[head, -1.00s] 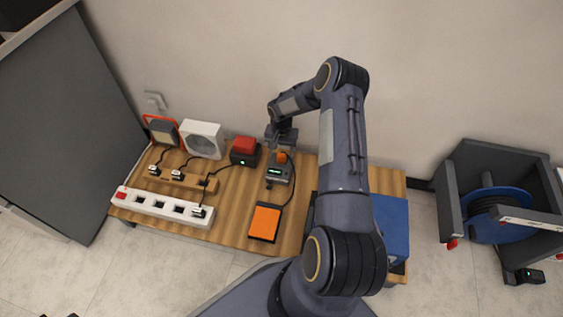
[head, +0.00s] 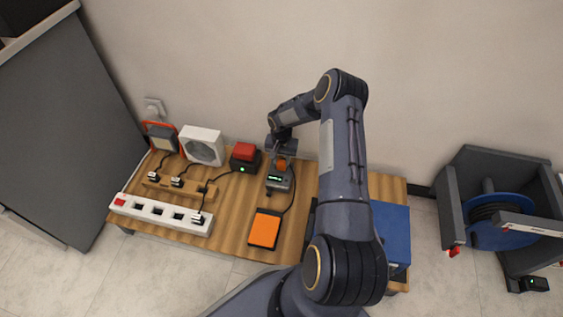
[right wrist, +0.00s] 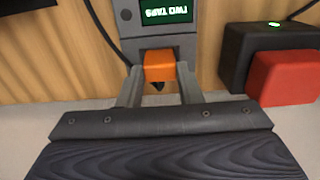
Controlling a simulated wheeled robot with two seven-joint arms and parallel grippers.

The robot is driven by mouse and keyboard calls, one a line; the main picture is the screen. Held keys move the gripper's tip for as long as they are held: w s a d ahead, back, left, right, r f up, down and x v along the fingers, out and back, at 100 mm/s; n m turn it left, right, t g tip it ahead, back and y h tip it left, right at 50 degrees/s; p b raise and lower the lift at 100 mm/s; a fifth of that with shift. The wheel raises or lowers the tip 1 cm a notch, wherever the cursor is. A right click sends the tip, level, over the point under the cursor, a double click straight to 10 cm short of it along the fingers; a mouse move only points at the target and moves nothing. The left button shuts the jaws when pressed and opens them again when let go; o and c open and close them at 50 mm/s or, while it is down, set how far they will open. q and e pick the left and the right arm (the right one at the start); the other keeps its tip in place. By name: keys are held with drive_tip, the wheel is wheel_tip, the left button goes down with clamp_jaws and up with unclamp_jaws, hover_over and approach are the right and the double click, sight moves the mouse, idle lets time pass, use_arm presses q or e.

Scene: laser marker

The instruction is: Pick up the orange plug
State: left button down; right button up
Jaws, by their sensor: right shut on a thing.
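The orange plug (right wrist: 158,66) is between the two fingers of my right gripper (right wrist: 158,84) in the right wrist view, right against the edge of a grey box with a green-lit display (right wrist: 165,18). The fingers are shut on the plug's sides. In the head view the plug (head: 281,164) shows as a small orange patch below my right gripper (head: 281,157), at the back of the grey box (head: 277,180). I cannot tell whether the plug is still seated in the box. My left gripper is not in view.
A black box with a red top (head: 244,155) stands just left of the grey box. An orange pad (head: 264,230) lies in front. A white power strip (head: 160,213), a wooden rack (head: 178,189), a white fan-like box (head: 202,146) and a work lamp (head: 162,137) fill the left.

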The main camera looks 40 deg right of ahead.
sight(281, 162)
drive_tip(key=shift+r, duration=0.65)
drive_tip(key=r+p, duration=0.1)
drive_tip(key=r, duration=0.1)
drive_tip(key=shift+a+r+p, duration=0.2)
drive_tip(key=shift+r+p, duration=0.15)
drive_tip(key=shift+r, duration=0.05)
drive_tip(key=s+a+r+p, duration=0.5)
drive_tip(key=s+a+r, duration=0.2)
drive_tip(key=a, duration=0.4)
drive_tip(key=shift+s+a+r, duration=0.15)
drive_tip(key=shift+s+r, duration=0.2)
drive_tip(key=shift+r, duration=0.55)
